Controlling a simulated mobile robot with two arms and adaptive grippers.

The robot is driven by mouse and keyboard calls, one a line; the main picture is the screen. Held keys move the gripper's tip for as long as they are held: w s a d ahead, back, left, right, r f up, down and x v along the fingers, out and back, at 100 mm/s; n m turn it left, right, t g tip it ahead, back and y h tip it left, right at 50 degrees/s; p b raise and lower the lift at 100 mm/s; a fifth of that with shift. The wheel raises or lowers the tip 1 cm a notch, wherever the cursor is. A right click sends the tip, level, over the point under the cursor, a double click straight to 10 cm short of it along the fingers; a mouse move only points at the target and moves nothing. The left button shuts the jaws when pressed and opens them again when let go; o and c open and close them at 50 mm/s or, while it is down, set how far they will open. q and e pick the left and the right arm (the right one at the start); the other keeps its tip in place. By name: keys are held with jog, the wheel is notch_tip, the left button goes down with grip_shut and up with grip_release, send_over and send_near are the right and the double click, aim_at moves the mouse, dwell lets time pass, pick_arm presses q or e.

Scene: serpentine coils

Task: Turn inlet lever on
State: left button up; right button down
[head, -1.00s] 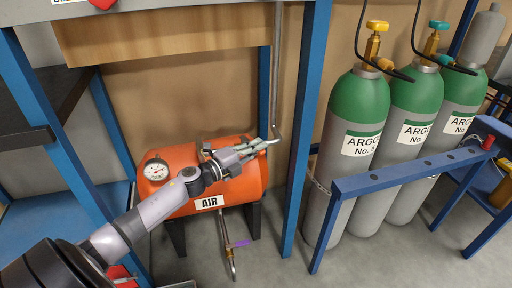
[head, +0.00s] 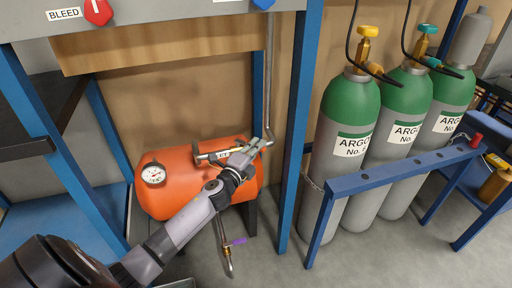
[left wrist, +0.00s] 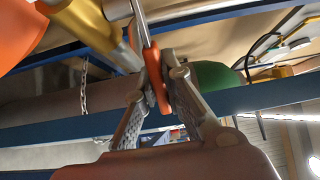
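The inlet lever (left wrist: 161,88), with an orange-red grip on a grey metal stem, shows in the left wrist view, its grip between the two fingers of my left gripper (left wrist: 164,78). The fingertips lie close on both sides of it; I cannot tell whether they press on it. A brass valve body (left wrist: 88,22) is at upper left there. In the head view my left gripper (head: 260,145) is at the right end of the orange air tank (head: 168,200), by the bend of a grey pipe. The lever is not distinct there. My right gripper is not in view.
A blue frame post (head: 294,170) stands just right of my left gripper. Green-topped argon cylinders (head: 348,110) stand behind a blue rail (head: 400,165). A purple-handled valve (head: 238,241) hangs below the tank. A red bleed knob (head: 98,11) is at the upper left.

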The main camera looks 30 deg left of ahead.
pick_arm(q)
jog(key=o, duration=0.5)
jog(key=s, duration=1.2)
jog(key=shift+d, duration=0.4)
jog(key=shift+c, duration=0.2)
